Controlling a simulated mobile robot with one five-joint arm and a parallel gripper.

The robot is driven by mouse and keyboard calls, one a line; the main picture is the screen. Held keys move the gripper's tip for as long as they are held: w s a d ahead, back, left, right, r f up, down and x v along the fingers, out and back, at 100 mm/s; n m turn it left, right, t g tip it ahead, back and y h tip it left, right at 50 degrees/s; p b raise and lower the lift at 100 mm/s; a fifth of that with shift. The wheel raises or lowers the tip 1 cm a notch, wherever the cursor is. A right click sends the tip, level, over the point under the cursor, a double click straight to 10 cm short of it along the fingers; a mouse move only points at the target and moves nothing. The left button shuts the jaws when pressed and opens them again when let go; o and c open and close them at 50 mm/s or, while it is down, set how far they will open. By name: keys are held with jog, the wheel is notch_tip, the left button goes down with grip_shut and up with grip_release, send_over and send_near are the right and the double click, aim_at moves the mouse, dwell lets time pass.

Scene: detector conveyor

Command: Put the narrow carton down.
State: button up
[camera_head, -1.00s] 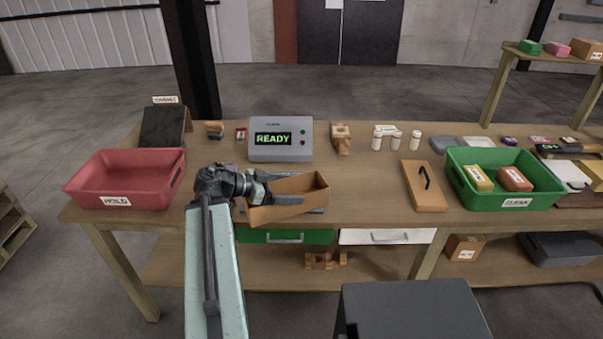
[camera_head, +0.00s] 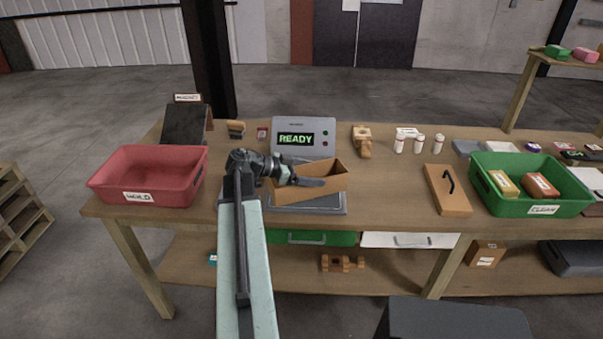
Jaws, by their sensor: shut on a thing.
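The narrow carton (camera_head: 308,190) is an open-topped brown box in the middle of the bench, in front of the grey detector (camera_head: 304,157) whose screen reads READY. My gripper (camera_head: 318,182) reaches in from the left and is shut on the carton's near wall. The carton is over a dark grey plate (camera_head: 325,209) on the bench and looks slightly tilted. Whether its underside touches the plate I cannot tell.
A red HOLD bin (camera_head: 116,197) stands at the left. A green CLEAN bin (camera_head: 570,209) with two packages stands at the right. A wooden lid with a handle (camera_head: 452,204) lies between carton and green bin. White bottles (camera_head: 419,144) stand behind it.

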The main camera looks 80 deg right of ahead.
aim_at(308, 174)
jog(key=d, duration=0.1)
jog(key=w+d, duration=0.1)
jog(key=d, duration=0.2)
jog(key=shift+w+d+f, duration=0.2)
jog(key=shift+w+d, duration=0.05)
jog(key=shift+d, duration=0.1)
jog(key=f+b, duration=0.1)
jog(key=b, duration=0.1)
jog(key=f+b, duration=0.2)
jog(key=shift+s+f, duration=0.2)
jog(key=shift+f, duration=0.1)
jog(key=shift+w+f, duration=0.1)
jog(key=shift+f, duration=0.05)
jog(key=shift+w+r, duration=0.2)
jog(key=shift+f, duration=0.25)
jog(key=o, duration=1.3)
jog(key=shift+r, duration=0.1)
jog(key=shift+c, duration=0.2)
